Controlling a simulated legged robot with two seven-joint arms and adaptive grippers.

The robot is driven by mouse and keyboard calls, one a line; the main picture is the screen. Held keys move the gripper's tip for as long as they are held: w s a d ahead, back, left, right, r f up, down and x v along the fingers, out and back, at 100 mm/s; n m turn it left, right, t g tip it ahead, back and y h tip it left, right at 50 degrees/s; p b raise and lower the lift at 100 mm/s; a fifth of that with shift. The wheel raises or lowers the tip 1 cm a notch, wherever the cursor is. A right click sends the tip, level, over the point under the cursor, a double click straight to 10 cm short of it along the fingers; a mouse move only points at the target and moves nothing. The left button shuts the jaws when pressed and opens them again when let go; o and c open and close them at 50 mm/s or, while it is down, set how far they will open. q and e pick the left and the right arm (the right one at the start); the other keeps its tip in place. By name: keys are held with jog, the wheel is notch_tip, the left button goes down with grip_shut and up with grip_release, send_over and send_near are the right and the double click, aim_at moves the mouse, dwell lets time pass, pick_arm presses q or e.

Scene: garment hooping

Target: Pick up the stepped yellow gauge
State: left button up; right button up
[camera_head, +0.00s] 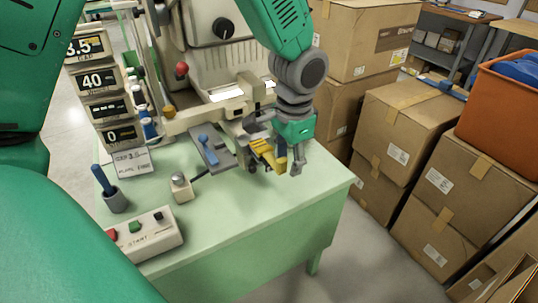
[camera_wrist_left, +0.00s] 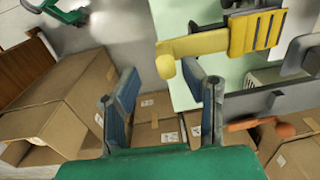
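The stepped yellow gauge (camera_head: 264,151) is at the right side of the green machine table, by the machine's grey parts. It also shows large at the upper right of the left wrist view (camera_wrist_left: 210,42), with a rounded end towards my fingers and dark slots on its wide part. My left gripper (camera_head: 291,165) is over the table's right part, close beside the gauge. In the left wrist view its two blue-padded fingers (camera_wrist_left: 163,85) are spread with nothing between them. The gauge's rounded end appears just past the fingertips; I cannot tell the exact gap. My right gripper is not in view.
A grey plate with a blue lever (camera_head: 209,150) lies left of the gauge. A control box (camera_head: 147,235) and a grey cup (camera_head: 116,202) stand at the table's left. Cardboard boxes (camera_head: 402,120) and an orange bin (camera_head: 499,112) stand right. The table's front (camera_head: 260,195) is clear.

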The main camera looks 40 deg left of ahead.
pick_arm(q)
jog(key=shift+a+f, duration=0.35)
jog(key=shift+f, duration=0.1)
jog(key=shift+a+f, duration=0.1)
jog(key=shift+a, duration=0.4)
grip_shut()
jog(key=shift+a, duration=0.1)
jog(key=shift+d+r, duration=0.2)
jog(key=shift+d, duration=0.5)
jog(key=shift+r+p, duration=0.45)
jog(key=shift+p, duration=0.2)
jog(key=r+p, duration=0.1)
jog(key=p, duration=0.1)
jog(key=a+r+p, duration=0.1)
jog(key=p, duration=0.1)
jog(key=shift+r, duration=0.4)
jog(key=s+a+p, duration=0.3)
jog(key=s+p, duration=0.3)
jog(key=s, duration=0.2)
jog(key=s+a+p, duration=0.3)
jog(key=s+p, duration=0.4)
jog(key=s, duration=0.1)
jog(key=shift+s+a+f, duration=0.25)
jog(key=shift+s+a, duration=0.05)
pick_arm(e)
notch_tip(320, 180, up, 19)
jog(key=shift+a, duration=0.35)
